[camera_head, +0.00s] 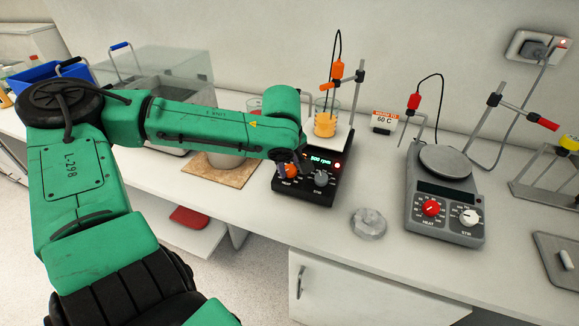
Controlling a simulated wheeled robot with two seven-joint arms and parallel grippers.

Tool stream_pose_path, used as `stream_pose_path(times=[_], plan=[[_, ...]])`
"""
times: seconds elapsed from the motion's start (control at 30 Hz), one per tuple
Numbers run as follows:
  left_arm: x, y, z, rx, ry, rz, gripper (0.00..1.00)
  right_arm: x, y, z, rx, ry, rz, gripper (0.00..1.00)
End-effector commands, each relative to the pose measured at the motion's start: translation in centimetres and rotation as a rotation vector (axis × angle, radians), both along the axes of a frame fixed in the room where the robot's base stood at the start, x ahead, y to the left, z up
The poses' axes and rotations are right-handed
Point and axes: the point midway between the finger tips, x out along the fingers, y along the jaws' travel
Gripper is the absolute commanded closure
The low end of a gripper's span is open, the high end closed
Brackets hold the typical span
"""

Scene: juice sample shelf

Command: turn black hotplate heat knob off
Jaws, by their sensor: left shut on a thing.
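The black hotplate (318,190) stands in the middle of the bench. Its display is lit and reads what looks like 500 rpm, with a red light beside it. Its orange heat knob (291,172) is at the left of the front panel, and a grey stir knob (321,178) is to the right. A beaker of orange liquid (325,124) stands on its white top, with an orange clamp and probe above it. My left gripper (288,163) is at the heat knob, shut on it. The fingers partly cover the knob, so its pointer cannot be read. My right gripper is not in view.
A grey hotplate (445,193) with red and white knobs stands to the right, with its own stand. Crumpled foil (368,223) lies between the hotplates. A sign reading 60 C (384,121) stands behind. A wooden board (225,174) with a pot is under my left arm.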

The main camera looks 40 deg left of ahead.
Motion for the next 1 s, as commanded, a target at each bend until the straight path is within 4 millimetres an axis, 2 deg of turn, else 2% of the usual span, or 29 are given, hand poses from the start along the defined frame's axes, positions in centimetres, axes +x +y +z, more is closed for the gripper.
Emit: stream_pose_path(times=[0.6, 0.63, 0.7, 1.0], plan=[[0.05, 0.01, 0.1, -0.013, -0.008, 0.048, 1.0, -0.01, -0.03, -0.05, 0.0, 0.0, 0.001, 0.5], [0.05, 0.01, 0.1, -0.014, -0.007, 0.047, 0.51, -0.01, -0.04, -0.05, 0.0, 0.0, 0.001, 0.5], [0.05, 0.01, 0.1, -0.014, -0.007, 0.047, 0.28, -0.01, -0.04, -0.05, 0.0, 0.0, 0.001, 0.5], [0.01, -0.01, 0.1, -0.014, -0.006, 0.047, 0.28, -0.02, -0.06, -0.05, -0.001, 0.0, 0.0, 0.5]])
